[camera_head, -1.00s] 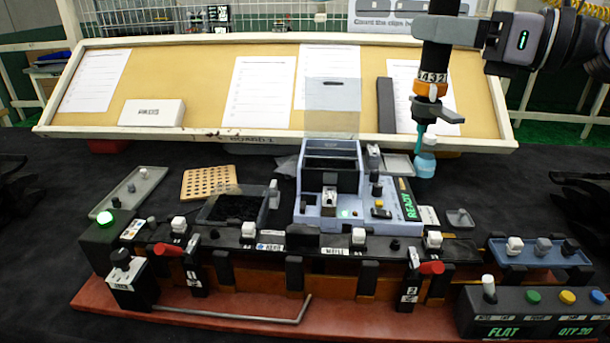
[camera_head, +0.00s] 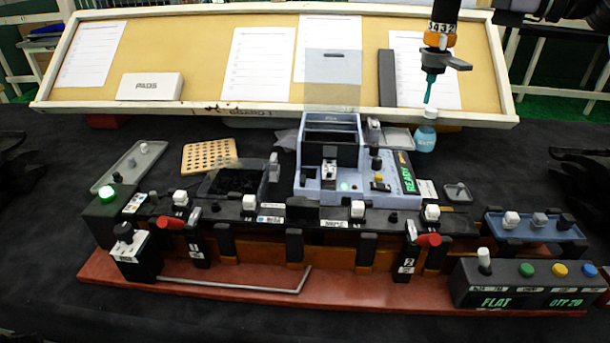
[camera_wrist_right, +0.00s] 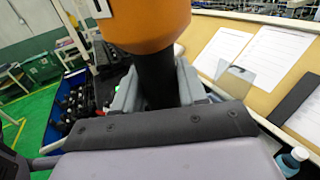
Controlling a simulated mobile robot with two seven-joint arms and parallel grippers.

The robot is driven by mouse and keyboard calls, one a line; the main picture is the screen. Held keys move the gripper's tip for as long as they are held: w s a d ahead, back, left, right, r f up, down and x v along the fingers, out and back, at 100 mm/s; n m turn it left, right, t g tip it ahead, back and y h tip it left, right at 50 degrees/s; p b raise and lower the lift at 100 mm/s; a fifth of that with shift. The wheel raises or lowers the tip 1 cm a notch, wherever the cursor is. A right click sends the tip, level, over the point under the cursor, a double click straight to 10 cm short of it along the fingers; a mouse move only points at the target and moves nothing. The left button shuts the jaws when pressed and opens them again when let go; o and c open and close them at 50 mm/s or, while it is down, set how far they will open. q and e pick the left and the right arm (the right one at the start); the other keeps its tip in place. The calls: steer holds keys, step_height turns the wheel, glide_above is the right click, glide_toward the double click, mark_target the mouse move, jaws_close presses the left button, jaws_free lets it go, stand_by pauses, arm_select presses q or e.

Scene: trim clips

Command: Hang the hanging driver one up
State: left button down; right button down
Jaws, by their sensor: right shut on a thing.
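The driver (camera_head: 440,45) hangs upright at the upper right of the head view. It has a black body with a number label, an orange band, a grey side lever and a teal tip pointing down. Its upper end is cut off by the top edge. In the right wrist view the driver's orange part (camera_wrist_right: 150,22) fills the top, with a dark section below it. My right gripper (camera_wrist_right: 157,88) is shut on that dark section, its grey fingers on both sides. No hanger or hook is visible. I cannot make out my left gripper.
Below the driver's tip stands a small blue bottle (camera_head: 425,133). A blue-grey machine (camera_head: 330,165) stands mid-table behind a clip fixture on a red base (camera_head: 250,300). A button box (camera_head: 525,285) is front right. A slanted board (camera_head: 210,70) with papers runs behind.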

jaws_free()
steer(key=shift+f, duration=0.15)
steer(key=shift+d, duration=0.15)
stand_by(0.6)
steer(key=r+v, duration=0.2)
steer(key=v, duration=0.7)
steer(key=shift+s+d+b, duration=0.25)
steer(key=shift+d+b, duration=0.1)
steer(key=shift+b, duration=0.05)
stand_by(0.9)
steer(key=shift+r, duration=0.1)
steer(key=b+v, duration=0.1)
steer(key=v, duration=0.6)
steer(key=shift+b, duration=0.4)
